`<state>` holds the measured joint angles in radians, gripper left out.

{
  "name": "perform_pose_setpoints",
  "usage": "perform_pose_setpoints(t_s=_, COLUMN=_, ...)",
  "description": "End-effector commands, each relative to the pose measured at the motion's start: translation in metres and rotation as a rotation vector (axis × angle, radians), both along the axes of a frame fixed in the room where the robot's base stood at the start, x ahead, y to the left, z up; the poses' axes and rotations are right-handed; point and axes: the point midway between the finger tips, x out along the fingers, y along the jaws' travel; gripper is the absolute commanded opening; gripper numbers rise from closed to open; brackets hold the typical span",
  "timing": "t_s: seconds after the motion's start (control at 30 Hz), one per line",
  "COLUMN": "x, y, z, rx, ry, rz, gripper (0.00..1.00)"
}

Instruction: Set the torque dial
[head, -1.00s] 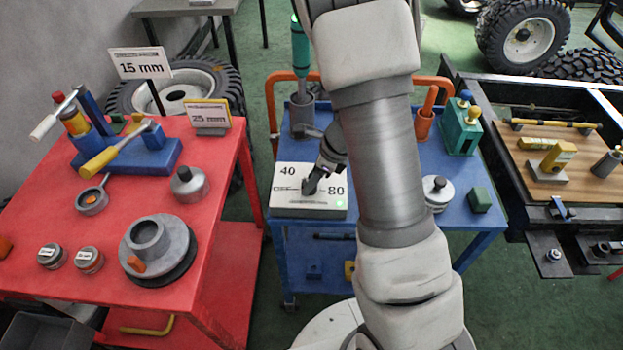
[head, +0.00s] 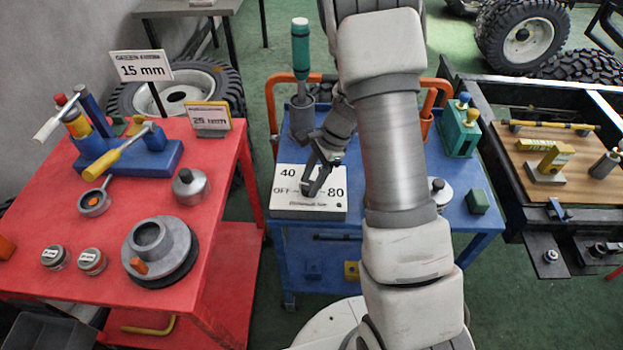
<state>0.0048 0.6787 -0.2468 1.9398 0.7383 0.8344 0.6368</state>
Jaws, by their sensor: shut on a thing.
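The torque dial box (head: 284,208) is a white-topped block near the front left of the blue cart. Its face is marked "40" at the top, "OFF" at the left and "80" at the right. My gripper (head: 311,190) reaches down onto the middle of this face from behind and right. It is shut on the dial's knob, which is mostly hidden between the fingers, so I cannot read its pointing direction.
A grey holder (head: 302,118) with a green-handled tool stands behind the box on the blue cart (head: 462,212). A teal block (head: 459,132) and a dark green cube (head: 478,201) are at the right. The red cart (head: 215,265) with several tools and parts stands left.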

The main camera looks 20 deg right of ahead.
Motion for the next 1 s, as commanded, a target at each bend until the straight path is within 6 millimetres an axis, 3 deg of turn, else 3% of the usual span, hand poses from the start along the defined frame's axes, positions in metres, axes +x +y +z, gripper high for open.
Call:
perform_pose_setpoints(t_s=0.4, x=0.0023, y=0.0006, z=0.0007, rx=0.0, ry=-0.001, rz=0.271, gripper=0.0)
perform_pose_setpoints(t_s=1.0, x=0.0025, y=0.0008, z=0.0007, rx=0.0, ry=-0.001, rz=0.351, gripper=0.0)
